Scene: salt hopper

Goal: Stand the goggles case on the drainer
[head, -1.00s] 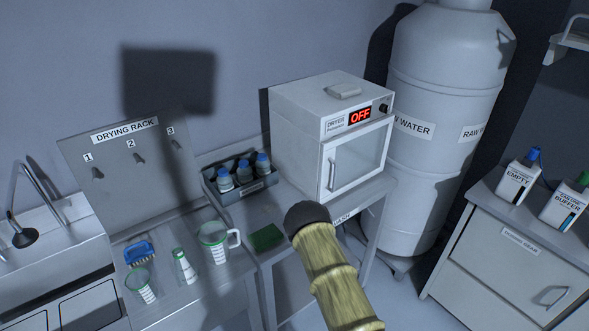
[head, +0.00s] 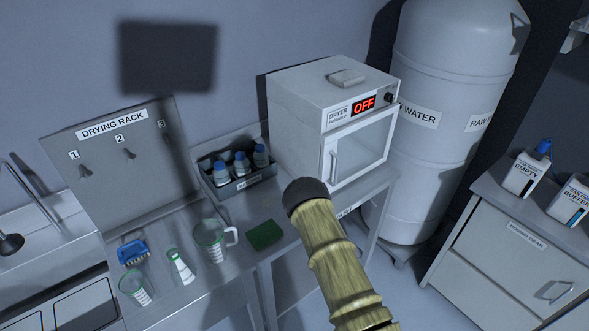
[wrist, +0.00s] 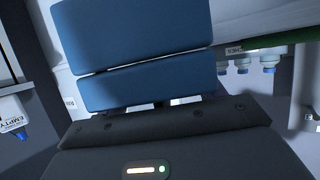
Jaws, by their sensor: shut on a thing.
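A blue block with a seam across it, which I take to be the goggles case (wrist: 146,88), fills the upper middle of the wrist view, just beyond the dark palm. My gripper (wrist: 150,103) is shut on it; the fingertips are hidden. In the head view, the gripper and case do not show, only my yellow-sleeved arm. No drainer is labelled. The likeliest is the steel top (head: 205,288) below the board marked DRYING RACK (head: 115,165), holding a blue brush (head: 133,253), a beaker (head: 135,287), a flask (head: 181,267) and a jug (head: 212,241).
A dark bin (head: 245,187) of blue-capped bottles stands behind a green pad (head: 265,235). Right of it is the dryer (head: 335,125), reading OFF, with a grey item on top. A raw water tank (head: 440,110) and a cabinet (head: 510,250) with two bottles are farther right.

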